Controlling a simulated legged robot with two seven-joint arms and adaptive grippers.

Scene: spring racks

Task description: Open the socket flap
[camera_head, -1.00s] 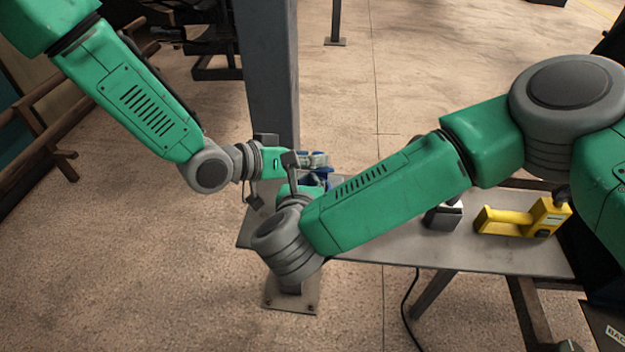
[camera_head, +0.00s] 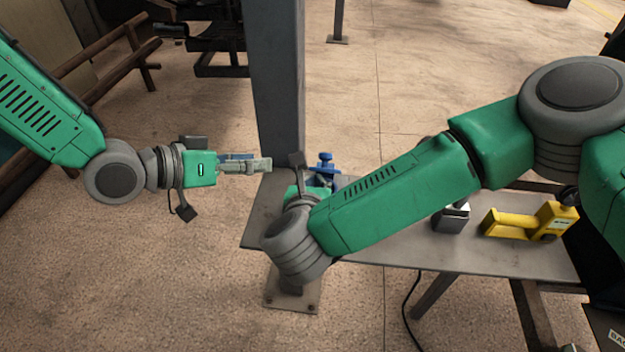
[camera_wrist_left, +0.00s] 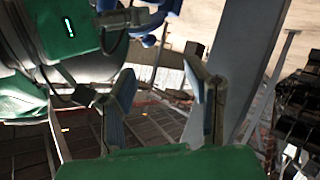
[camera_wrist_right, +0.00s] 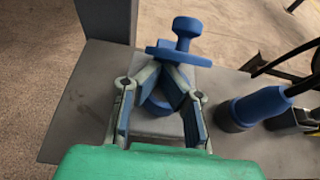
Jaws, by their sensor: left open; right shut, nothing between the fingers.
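The blue socket (camera_head: 325,165) with its flap stands at the far left end of the grey table. In the right wrist view a blue flap-like plate with a round knob (camera_wrist_right: 186,28) sits tilted over a round blue part (camera_wrist_right: 157,103) on a grey block. My right gripper (camera_wrist_right: 168,72) is shut and empty, its fingertips close under the blue plate; I cannot tell if they touch it. In the head view its fingers are hidden by my arm. My left gripper (camera_head: 264,164) is open and empty, left of the socket and apart from it; it also shows in the left wrist view (camera_wrist_left: 164,76).
A blue plug (camera_wrist_right: 250,108) with a black cable lies right of the socket. A grey block (camera_head: 452,217) and a yellow tool (camera_head: 530,220) stand further right on the table (camera_head: 400,255). A grey post (camera_head: 276,80) rises behind its left end.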

